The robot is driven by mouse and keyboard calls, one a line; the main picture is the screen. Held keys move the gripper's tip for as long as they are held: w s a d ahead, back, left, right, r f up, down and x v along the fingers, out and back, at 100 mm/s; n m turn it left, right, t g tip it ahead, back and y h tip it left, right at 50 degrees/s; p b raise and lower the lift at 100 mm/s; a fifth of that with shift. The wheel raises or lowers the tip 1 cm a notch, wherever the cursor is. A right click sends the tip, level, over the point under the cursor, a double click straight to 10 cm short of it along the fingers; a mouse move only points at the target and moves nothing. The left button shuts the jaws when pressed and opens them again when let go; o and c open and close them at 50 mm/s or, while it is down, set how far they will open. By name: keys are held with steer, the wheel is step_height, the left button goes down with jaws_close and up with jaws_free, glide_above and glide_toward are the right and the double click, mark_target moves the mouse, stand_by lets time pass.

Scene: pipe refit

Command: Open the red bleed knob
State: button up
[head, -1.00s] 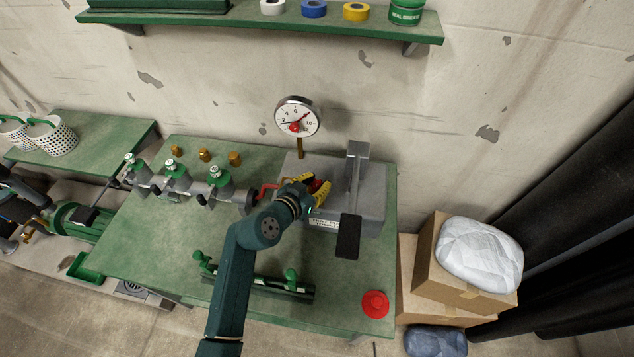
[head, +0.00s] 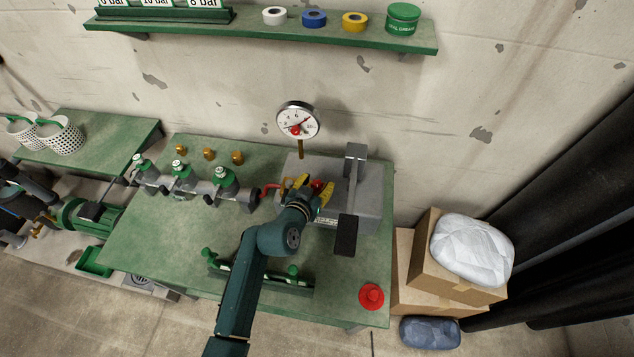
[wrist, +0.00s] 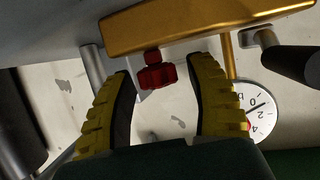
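The red bleed knob (wrist: 157,74) shows in the wrist view below a brass-coloured bar, between and a little beyond the fingertips. In the head view a red spot of it (head: 317,184) shows between the yellow fingers on the grey pump block (head: 342,170). My gripper (head: 313,186) is over the block's front left part. Its two yellow fingers are spread, and in the wrist view (wrist: 160,75) gaps show between each finger and the knob. The round gauge (head: 298,121) stands on a brass stem behind the block.
A lever with a black pad (head: 347,234) stands at the block's right. A pipe manifold with green valves (head: 180,180) lies to the left. A red disc-shaped piece (head: 371,296) is at the bench's front right corner. The middle of the green bench (head: 180,225) is clear.

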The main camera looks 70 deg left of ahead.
steer(key=v, duration=1.2)
stand_by(0.4)
